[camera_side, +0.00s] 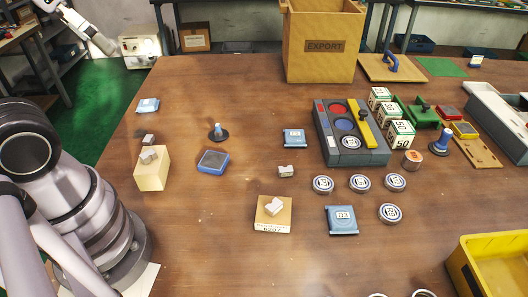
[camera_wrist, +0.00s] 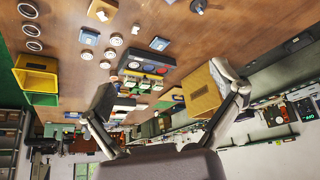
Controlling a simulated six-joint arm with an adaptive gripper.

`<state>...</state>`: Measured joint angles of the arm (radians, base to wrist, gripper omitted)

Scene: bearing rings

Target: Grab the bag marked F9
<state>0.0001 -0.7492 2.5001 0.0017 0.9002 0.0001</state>
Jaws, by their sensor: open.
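Small blue bags lie flat on the table in the side view: one at the far left (camera_side: 148,105), one left of the grey tray (camera_side: 294,138), and one nearer the front (camera_side: 342,220). Each has a pale label, too small to read surely, so I cannot tell which is F9. The wrist view shows the front bag (camera_wrist: 90,36) and the bag by the tray (camera_wrist: 158,43). My gripper (camera_wrist: 167,90) is open and empty in the wrist view, its fingers spread wide, well away from the table items. I cannot make it out surely in the side view.
A grey tray (camera_side: 372,155) holds coloured discs. Several bearing rings (camera_side: 360,182) lie in front of it. A cardboard block (camera_side: 273,214) stands left of the front bag. A yellow bin (camera_side: 497,268) is front right; an EXPORT box (camera_side: 323,47) is behind.

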